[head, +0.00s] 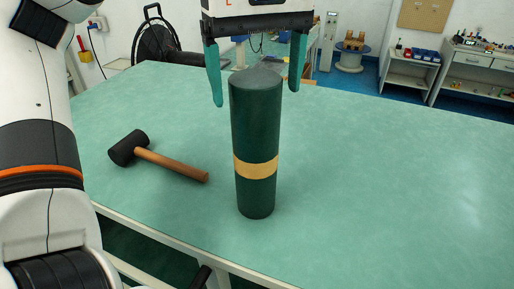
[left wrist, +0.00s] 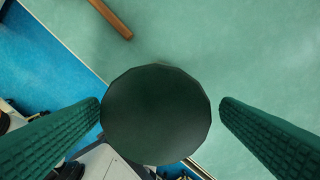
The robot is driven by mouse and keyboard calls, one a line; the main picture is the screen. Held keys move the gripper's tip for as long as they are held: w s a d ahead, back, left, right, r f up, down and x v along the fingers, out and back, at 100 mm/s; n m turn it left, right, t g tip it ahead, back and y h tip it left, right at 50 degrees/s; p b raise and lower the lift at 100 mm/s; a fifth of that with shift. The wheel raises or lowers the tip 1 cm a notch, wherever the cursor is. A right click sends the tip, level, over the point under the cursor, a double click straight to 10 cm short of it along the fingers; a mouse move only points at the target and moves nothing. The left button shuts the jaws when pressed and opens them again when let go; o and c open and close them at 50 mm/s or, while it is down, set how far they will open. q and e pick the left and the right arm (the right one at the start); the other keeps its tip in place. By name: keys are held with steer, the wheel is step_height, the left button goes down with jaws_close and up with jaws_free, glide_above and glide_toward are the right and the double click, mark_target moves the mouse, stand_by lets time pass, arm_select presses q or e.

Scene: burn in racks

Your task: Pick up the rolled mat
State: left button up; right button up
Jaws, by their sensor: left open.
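The rolled mat (head: 257,130) is a dark green cylinder with a tan band round its lower part. It stands upright on the green table (head: 380,160). My left gripper (head: 255,97) is above it, pointing down, with its two green fingers open on either side of the mat's top. In the left wrist view the mat's round top (left wrist: 156,112) lies between the two fingers. There the left finger is close to the mat's edge and a small gap shows at the right finger; I cannot tell whether either touches. My right gripper is not in view.
A mallet (head: 160,157) with a black head and wooden handle lies on the table left of the mat. The table right of the mat is clear. Behind the table are a black reel (head: 155,42), a cable spool (head: 351,56) and shelving (head: 408,72) with small bins.

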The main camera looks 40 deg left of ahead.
mark_target(256, 154)
arm_select(q)
steer(key=shift+s+a+f, duration=0.15)
steer(key=shift+s+f, duration=0.05)
steer(key=shift+f, duration=0.85)
steer(key=shift+w+f, duration=0.15)
steer(key=shift+f, duration=0.25)
steer(key=shift+r, duration=0.1)
jaws_close()
